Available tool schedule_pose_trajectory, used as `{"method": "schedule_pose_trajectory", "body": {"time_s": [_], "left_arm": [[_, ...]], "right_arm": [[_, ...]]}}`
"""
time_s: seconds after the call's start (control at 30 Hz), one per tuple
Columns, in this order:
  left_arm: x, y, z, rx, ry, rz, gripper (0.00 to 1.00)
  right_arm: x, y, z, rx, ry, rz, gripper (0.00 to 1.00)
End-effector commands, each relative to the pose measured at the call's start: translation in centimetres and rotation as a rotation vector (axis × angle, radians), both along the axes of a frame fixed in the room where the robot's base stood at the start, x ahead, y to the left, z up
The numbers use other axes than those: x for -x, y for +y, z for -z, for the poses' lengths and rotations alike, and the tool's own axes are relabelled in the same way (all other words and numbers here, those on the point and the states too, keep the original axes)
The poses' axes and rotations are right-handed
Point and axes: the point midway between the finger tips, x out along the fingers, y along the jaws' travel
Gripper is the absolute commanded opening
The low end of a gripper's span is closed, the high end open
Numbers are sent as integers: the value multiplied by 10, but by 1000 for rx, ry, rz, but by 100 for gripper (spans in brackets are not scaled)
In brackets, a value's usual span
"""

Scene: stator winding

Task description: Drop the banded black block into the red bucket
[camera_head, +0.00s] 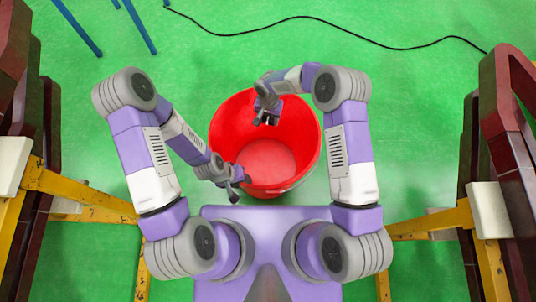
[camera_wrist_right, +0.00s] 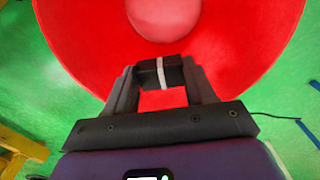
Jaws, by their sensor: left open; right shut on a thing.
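The red bucket (camera_head: 272,180) stands on the green floor in front of me in the head view, its open top facing up. Its inside fills much of the right wrist view (camera_wrist_right: 230,50). My right gripper (camera_head: 266,119) is over the bucket's far inner part. In the right wrist view my right gripper (camera_wrist_right: 161,80) is shut on the banded black block (camera_wrist_right: 177,72), a dark block with a white band, with the bucket's red inside behind it. My left gripper (camera_head: 239,185) is open and empty by the bucket's left near rim.
Yellow and dark red stands (camera_head: 80,190) flank me on the left, with similar ones (camera_head: 500,130) on the right. A black cable (camera_head: 330,22) lies across the floor at the back. Blue legs (camera_head: 140,27) show at upper left.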

Motion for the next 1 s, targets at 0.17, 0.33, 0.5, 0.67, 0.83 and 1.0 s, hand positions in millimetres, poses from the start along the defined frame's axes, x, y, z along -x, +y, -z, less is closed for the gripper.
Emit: {"method": "schedule_pose_trajectory", "body": {"time_s": [0.17,0.33,0.5,0.67,0.83,1.0], "left_arm": [[0,0,11,0,0,0,43],[0,0,23,0,0,0,43],[0,0,31,0,0,0,43],[0,0,31,0,0,0,43],[0,0,31,0,0,0,43],[0,0,31,0,0,0,43]], "right_arm": [[0,0,17,-1,1,0,24],[1,-1,39,-1,2,0,24],[0,0,53,-1,1,0,24],[0,0,55,-1,0,-1,24],[0,-1,55,-1,0,-1,57],[0,-1,55,-1,1,-1,83]]}}
